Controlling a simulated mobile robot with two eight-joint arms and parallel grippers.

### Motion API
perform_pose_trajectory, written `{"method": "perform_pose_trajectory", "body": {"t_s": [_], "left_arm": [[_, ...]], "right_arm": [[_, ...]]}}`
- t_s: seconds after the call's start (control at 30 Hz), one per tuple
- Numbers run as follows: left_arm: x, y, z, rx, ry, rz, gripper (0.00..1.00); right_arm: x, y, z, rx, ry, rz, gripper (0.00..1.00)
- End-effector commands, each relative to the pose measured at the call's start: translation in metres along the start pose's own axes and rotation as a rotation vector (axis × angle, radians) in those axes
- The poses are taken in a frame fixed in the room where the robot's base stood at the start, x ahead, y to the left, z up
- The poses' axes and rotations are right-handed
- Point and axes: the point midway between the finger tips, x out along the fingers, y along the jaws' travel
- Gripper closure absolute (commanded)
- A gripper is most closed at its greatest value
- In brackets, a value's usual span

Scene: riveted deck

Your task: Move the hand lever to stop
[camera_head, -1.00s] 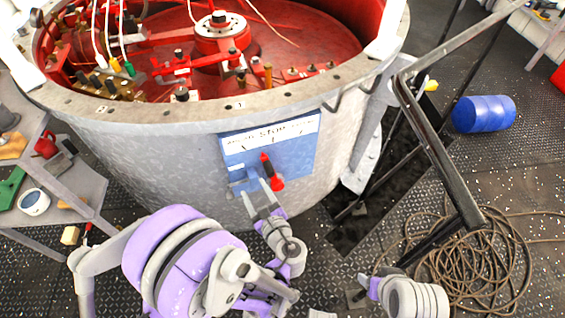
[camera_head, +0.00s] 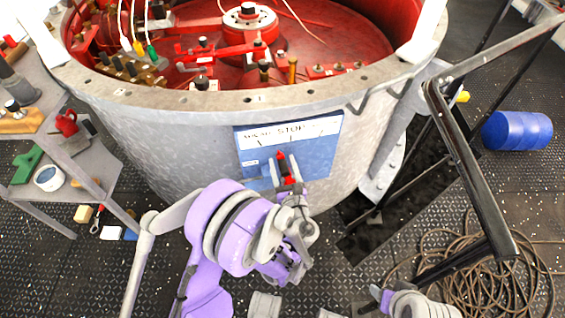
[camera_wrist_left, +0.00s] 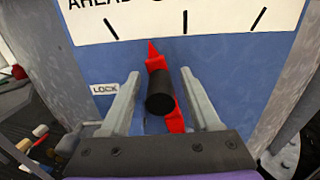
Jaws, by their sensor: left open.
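The hand lever (camera_head: 281,157) is red with a black knob and sits on a blue panel (camera_head: 322,152) on the side of the drum. In the left wrist view, the lever's red pointer tip (camera_wrist_left: 152,52) points between the left mark and the middle mark of the white label. The black knob (camera_wrist_left: 160,92) faces the camera. My left gripper (camera_head: 284,173) is at the lever. In the left wrist view (camera_wrist_left: 158,73), its fingers are open, one on each side of the lever, with gaps visible. Part of my right arm shows at the bottom right; its jaws are not clear.
The white label (camera_head: 290,130) shows STOP at its middle mark. A small LOCK plate (camera_wrist_left: 104,90) is left of the lever. A dark railing (camera_head: 470,175) and coiled rope (camera_head: 485,270) stand right. A shelf (camera_head: 85,165) with tools is left. A blue barrel (camera_head: 517,130) lies behind.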

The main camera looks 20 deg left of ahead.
Motion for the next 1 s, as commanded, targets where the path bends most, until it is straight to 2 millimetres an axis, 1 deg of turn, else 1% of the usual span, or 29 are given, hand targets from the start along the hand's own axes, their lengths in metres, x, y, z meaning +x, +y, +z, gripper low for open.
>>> {"method": "perform_pose_trajectory", "body": {"t_s": [0.1,0.37,0.47,0.5,0.67,0.7,0.73,1.0], "left_arm": [[0.0064,0.0001,0.0001,0.0,0.0,0.0,0.37],[0.0073,0.0001,0.0002,-0.001,0.001,-0.001,0.37],[0.0071,0.0,0.0002,-0.001,0.001,0.0,0.53],[0.0071,0.0,0.0002,-0.001,0.001,0.0,0.6],[0.007,0.0,0.0002,-0.001,0.001,0.0,0.89],[0.007,0.0001,0.0002,-0.001,0.001,0.0,0.96],[0.007,0.0,0.0002,-0.001,0.001,0.0,1.0],[0.0069,0.0001,0.0001,-0.001,0.001,0.0,1.0]], "right_arm": [[0.0005,0.0,0.0001,0.0,0.0,0.0,0.39],[0.0004,0.0,0.0001,0.0,0.0,0.0,0.39],[0.0004,0.0,0.0001,0.0,0.0,0.0,0.39],[0.0004,0.0,0.0001,0.0,0.0,0.0,0.39],[0.0004,0.0,0.0001,0.0,0.0,0.0,0.39],[0.0004,0.0,0.0001,0.0,0.0,0.0,0.39],[0.0004,0.0,0.0001,0.0,0.0,0.0,0.39],[0.0004,0.0,0.0001,0.0,0.0,0.0,0.39]]}}
